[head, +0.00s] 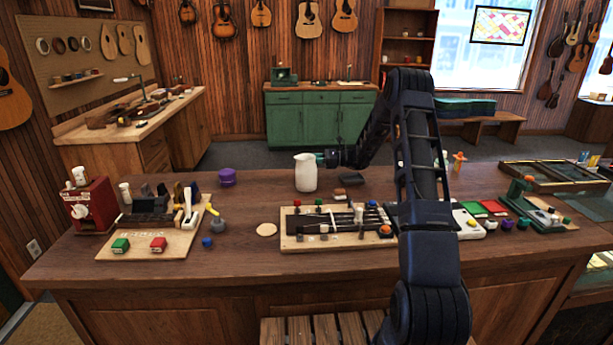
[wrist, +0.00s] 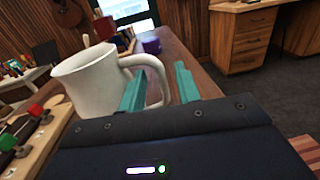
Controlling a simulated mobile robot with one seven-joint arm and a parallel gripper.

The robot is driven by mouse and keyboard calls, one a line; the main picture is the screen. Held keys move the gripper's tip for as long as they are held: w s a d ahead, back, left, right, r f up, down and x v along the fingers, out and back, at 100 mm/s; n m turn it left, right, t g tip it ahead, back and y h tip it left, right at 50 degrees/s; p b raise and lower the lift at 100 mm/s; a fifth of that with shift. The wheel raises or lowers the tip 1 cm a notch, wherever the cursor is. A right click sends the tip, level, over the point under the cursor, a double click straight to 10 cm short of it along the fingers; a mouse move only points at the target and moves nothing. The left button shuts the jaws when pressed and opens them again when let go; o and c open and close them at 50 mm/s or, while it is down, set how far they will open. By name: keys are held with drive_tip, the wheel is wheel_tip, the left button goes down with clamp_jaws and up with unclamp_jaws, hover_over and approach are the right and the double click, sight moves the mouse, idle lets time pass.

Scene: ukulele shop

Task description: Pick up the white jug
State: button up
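The white jug (head: 306,175) stands upright on the wooden counter in the head view, left of my gripper (head: 322,158). In the wrist view the jug (wrist: 90,82) is large on the left, with its handle toward my gripper (wrist: 160,84). The two teal fingers are apart. The left finger overlaps the handle's loop and the right finger is beyond its outer side, so the handle's outer strip shows between them. I see no finger closed on it, and cannot tell whether either finger touches it.
A purple tub (head: 227,177) stands left of the jug. A dark block (head: 351,179) lies to its right, and a wooden tool board (head: 287,243) with several small parts is in front. A round tan disc (head: 266,229) lies front left. Counter around the jug's left is clear.

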drive_tip(key=shift+w+a, duration=0.1)
drive_tip(key=shift+a, duration=1.15)
clamp_jaws()
drive_tip(key=shift+r, duration=0.2)
